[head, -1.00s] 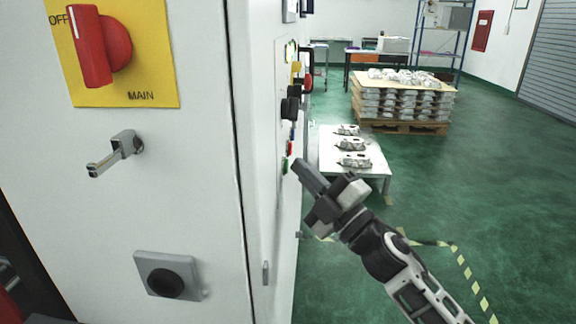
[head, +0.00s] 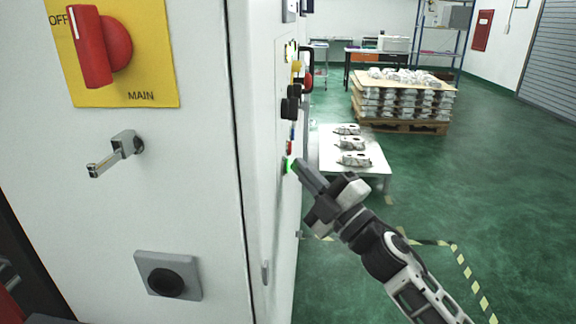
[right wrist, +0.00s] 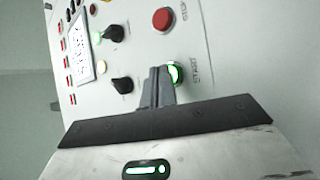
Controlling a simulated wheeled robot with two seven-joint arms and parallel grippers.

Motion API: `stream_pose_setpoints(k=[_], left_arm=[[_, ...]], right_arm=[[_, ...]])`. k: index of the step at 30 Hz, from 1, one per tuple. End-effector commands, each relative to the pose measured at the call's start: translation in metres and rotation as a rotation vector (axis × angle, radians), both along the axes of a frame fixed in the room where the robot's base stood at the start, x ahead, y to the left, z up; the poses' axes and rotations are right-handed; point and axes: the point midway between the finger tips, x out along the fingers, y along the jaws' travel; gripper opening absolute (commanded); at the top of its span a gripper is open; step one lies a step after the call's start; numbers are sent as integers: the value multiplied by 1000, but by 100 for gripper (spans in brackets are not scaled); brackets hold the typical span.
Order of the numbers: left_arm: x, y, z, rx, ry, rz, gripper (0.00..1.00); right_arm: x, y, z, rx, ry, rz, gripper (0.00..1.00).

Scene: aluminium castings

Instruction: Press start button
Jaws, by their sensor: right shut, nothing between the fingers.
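The green start button (head: 286,167) is on the narrow panel side of the white cabinet, below a red button (head: 290,147). It glows green. In the right wrist view the lit green button (right wrist: 175,74) has a pale rim and a label beside it. My right gripper (head: 297,166) is shut and empty, with its fingertips right at the button. In the right wrist view the fingertips (right wrist: 160,72) overlap the button's left edge, so I cannot tell whether they press it. My left gripper is not in view.
The panel also carries a red button (right wrist: 163,20), black knobs (right wrist: 122,85) and a small display (right wrist: 80,52). The cabinet front has a red main switch (head: 92,45) and a protruding handle (head: 118,151). A low white table (head: 352,172) with castings stands behind. Green floor at right is open.

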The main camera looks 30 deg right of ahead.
Motion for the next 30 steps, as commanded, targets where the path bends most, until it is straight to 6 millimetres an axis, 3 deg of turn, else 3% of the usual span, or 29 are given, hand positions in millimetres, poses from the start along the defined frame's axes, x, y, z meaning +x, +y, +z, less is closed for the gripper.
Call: stream_pose_setpoints(k=[17,30], left_arm=[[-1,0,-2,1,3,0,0],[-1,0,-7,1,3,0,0]], right_arm=[[-8,-12,0,-1,1,0,0],[-29,-47,-1,-1,1,-1,0]])
